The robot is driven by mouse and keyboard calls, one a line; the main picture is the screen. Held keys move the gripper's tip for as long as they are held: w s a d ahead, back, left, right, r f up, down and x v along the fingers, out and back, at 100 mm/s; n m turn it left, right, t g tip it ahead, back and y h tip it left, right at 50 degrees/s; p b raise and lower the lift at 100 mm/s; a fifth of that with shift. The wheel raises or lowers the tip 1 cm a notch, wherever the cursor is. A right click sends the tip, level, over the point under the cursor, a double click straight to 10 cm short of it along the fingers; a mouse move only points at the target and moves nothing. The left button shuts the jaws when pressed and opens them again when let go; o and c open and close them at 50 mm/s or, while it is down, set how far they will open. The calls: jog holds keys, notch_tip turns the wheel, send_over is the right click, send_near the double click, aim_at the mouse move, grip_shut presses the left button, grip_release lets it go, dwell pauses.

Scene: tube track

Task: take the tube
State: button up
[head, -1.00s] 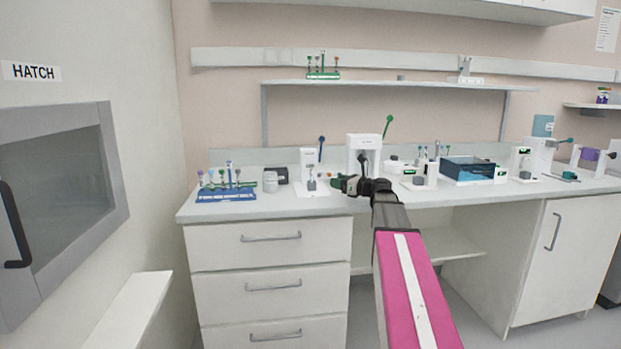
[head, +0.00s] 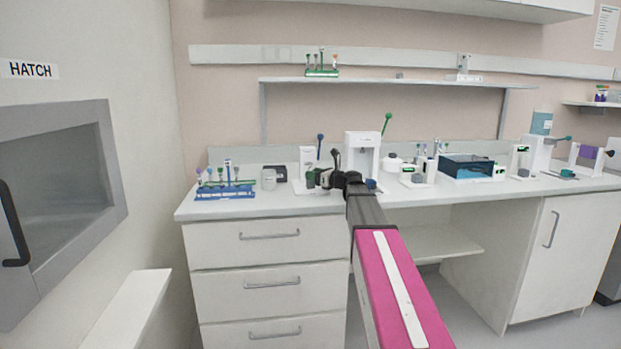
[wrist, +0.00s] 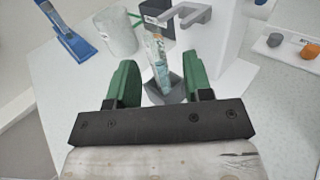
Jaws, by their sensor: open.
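A clear tube (wrist: 157,52) with a pale label and bluish contents stands in a small grey holder (wrist: 162,92) at the foot of a white device. In the wrist view it shows between the two green fingers of my gripper (wrist: 157,76). The fingers are apart, one on each side of the tube, and nothing is gripped. Whether they are level with the tube or short of it I cannot tell. In the head view my gripper (head: 318,179) is in front of the white device with the blue lever (head: 306,157), and the tube is hidden there.
A blue rack (head: 224,191) with several tubes stands at the bench's left end. A white beaker (head: 269,180) and a dark box (head: 275,173) are left of my gripper. A taller white machine (head: 362,146) with a green lever is close on the right.

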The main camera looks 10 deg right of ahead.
jog(key=c, duration=0.8)
jog(key=shift+r, duration=0.1)
jog(key=shift+r, duration=0.4)
notch_tip(320, 180, up, 3)
jog(key=shift+r, duration=0.15)
jog(key=s+a+r, duration=0.2)
jog(key=a, duration=0.1)
jog(key=s+a+r, duration=0.2)
jog(key=a, duration=0.1)
jog(key=s+a+r, duration=0.2)
jog(key=a, duration=0.2)
jog(key=shift+s+r, duration=0.1)
jog(key=shift+r, duration=0.25)
